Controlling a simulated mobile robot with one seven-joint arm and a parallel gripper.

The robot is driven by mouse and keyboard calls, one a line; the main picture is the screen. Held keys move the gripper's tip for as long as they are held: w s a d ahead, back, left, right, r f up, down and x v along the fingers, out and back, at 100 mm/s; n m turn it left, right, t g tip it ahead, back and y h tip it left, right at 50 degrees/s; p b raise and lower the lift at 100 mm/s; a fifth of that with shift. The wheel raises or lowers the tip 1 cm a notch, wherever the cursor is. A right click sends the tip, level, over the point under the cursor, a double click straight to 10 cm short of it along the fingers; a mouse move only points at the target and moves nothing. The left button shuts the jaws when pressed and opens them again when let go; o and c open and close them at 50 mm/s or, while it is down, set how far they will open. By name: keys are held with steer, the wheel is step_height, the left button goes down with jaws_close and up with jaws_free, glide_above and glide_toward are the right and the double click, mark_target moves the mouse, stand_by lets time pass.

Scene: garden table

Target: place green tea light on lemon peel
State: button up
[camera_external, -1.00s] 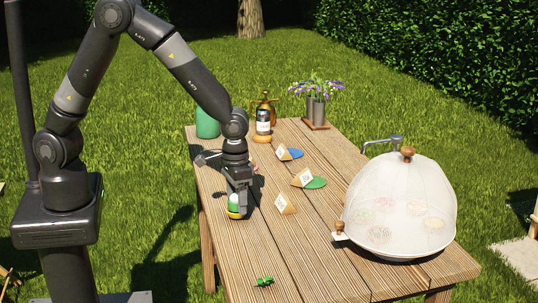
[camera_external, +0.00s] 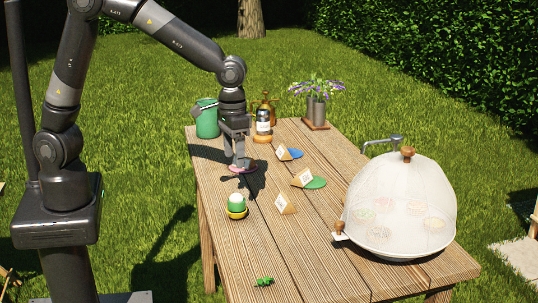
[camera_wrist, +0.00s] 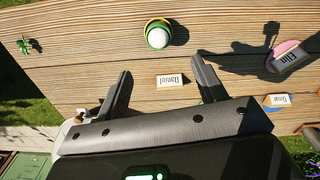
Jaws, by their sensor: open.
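The green tea light (camera_external: 236,201), with a pale top, sits upright on the yellow lemon peel (camera_external: 236,213) near the table's left edge. In the wrist view the tea light (camera_wrist: 158,37) shows from above, with the yellow peel (camera_wrist: 150,26) as a rim around it. My gripper (camera_external: 239,163) is above the pink disc, farther back along the table and apart from the tea light. In the wrist view the fingers of my gripper (camera_wrist: 163,84) are spread with nothing held between them.
The pink disc (camera_external: 242,169), green disc (camera_external: 315,183) and blue disc (camera_external: 295,154) lie on the table (camera_external: 330,260). Small name cards stand nearby, one alone (camera_external: 285,204). A mesh dome (camera_external: 400,205) covers the right side. A green can (camera_external: 207,120), bottles and flowers stand at the back.

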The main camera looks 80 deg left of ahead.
steer(key=s+a+r+m+t, duration=0.1)
steer(key=s+a+r+t, duration=0.2)
steer(key=s+a+r, duration=0.7)
steer(key=s+a+r+t, duration=0.1)
steer(key=s+a, duration=0.1)
steer(key=s, duration=0.5)
steer(key=s+a+r+m+t, duration=0.1)
steer(key=s+a+r, duration=0.1)
steer(key=s, duration=0.4)
steer(key=shift+s+a+t, duration=0.3)
steer(key=shift+s, duration=0.1)
